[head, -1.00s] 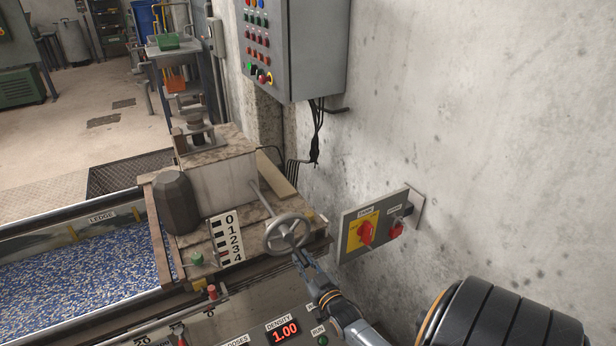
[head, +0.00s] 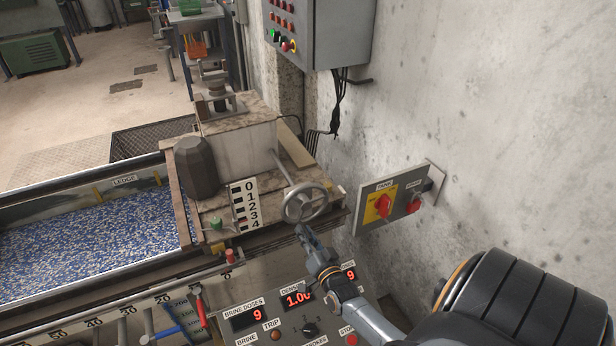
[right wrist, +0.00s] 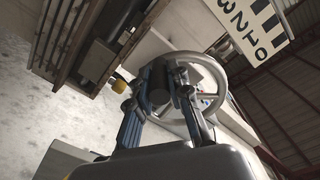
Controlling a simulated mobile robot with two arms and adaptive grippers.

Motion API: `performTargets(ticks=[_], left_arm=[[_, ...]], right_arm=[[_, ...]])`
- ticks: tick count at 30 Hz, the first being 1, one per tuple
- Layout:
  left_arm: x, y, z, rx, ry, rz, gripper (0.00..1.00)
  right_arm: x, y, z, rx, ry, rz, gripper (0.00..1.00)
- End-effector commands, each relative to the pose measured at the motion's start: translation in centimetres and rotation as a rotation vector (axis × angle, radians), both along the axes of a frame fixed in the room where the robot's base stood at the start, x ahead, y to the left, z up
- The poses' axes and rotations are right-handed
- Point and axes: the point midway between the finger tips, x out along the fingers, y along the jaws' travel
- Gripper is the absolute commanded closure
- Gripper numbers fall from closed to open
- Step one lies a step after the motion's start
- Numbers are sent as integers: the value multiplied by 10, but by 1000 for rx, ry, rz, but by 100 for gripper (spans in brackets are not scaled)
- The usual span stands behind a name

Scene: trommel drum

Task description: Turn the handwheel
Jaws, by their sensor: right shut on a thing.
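The handwheel (head: 305,201) is a grey metal wheel with spokes on a shaft, at the front right corner of the machine box in the head view. In the right wrist view the two fingers (right wrist: 172,82) close at the near side of the handwheel (right wrist: 221,86). The exact contact is partly hidden by the fingers. A white scale board (head: 245,207) numbered 0 to 4 stands left of the wheel. My left gripper is not in view.
A switch plate (head: 373,224) with red knobs is on the wall right of the wheel. A control panel (head: 222,323) with red displays lies below. A trough (head: 124,196) of blue and white pellets is at left. A grey wall cabinet (head: 325,35) hangs above.

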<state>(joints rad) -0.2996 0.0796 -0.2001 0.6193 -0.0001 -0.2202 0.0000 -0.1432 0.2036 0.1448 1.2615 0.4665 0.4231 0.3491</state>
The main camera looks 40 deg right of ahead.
Motion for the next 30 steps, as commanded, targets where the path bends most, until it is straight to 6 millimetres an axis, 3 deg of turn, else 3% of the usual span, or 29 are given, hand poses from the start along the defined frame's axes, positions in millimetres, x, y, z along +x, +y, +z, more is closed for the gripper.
performTargets(ticks=[14,15,18,30], left_arm=[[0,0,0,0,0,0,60],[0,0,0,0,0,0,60],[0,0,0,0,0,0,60],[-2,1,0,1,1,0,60]], right_arm=[[0,3,-2,16,1,4,100],[0,3,-2,15,1,4,78],[0,3,-2,15,1,3,59],[-7,4,0,14,-3,1,59]])
